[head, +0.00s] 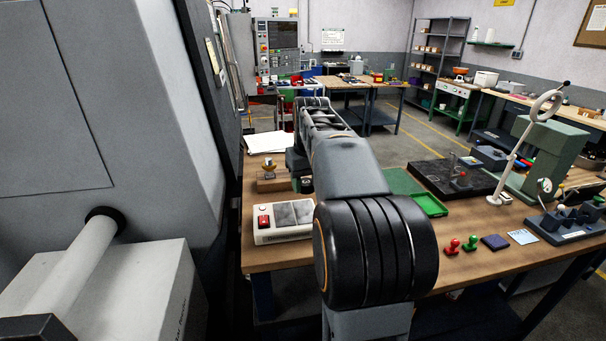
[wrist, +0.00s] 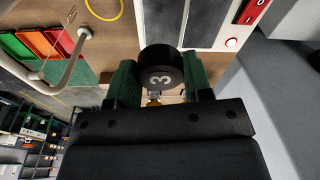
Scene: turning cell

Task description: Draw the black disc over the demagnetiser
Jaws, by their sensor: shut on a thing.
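In the head view my gripper (head: 304,182) hangs just behind the demagnetiser, partly hidden by my arm. The demagnetiser (head: 262,238) is a white box with a red switch and two dark plates on top, at the bench's front left. Its plates (wrist: 203,22) show beyond the disc in the wrist view. The disc appears near their edge; its height above them is unclear.
A wooden block with a brass piece (head: 268,177) stands behind the demagnetiser. A green tray (head: 431,206) and a dark plate (head: 440,178) lie right of my arm. Red and green stampers (head: 461,245) stand at the front edge. A large grey machine (head: 130,90) borders the left.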

